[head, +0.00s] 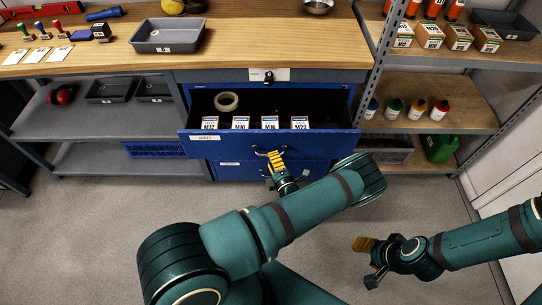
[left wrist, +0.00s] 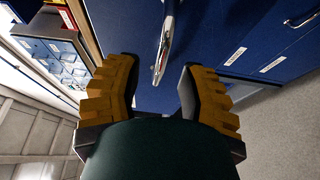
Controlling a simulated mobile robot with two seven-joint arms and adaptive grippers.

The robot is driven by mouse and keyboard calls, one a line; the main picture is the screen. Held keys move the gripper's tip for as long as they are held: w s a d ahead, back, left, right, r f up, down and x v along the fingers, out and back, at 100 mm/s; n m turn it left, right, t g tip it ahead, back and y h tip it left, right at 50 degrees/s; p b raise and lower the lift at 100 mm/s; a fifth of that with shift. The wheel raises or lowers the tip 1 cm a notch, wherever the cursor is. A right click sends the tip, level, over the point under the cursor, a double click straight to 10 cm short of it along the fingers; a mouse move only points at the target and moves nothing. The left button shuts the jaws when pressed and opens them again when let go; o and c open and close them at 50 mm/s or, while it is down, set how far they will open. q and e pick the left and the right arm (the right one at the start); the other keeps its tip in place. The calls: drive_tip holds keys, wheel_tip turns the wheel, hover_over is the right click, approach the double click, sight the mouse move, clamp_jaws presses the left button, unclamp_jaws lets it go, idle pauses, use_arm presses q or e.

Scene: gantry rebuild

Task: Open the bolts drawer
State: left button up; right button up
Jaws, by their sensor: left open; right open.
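The bolts drawer (head: 330,144) is a blue drawer with a white label at its left, under the workbench. It stands pulled out, showing its inside with boxes marked M12, M16 and M20 and a tape ring (head: 226,101). Its metal handle (head: 259,152) is at the middle of the front. My left gripper (head: 278,164) is right at this handle. In the left wrist view the handle (left wrist: 164,48) runs down towards the gap between the open yellow fingers (left wrist: 160,92); I cannot tell whether they touch it. My right gripper (head: 367,262) is open and empty, low over the floor.
Another blue drawer (head: 225,170) is shut below. A grey tray (head: 168,36) stands on the workbench (head: 280,45). Shelves with bottles (head: 415,109) and boxes are at right. A green can (head: 440,148) is below them. The grey floor (head: 90,230) at left is clear.

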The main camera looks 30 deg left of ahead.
use_arm(q)
drive_tip(key=shift+x, duration=1.1)
clamp_jaws()
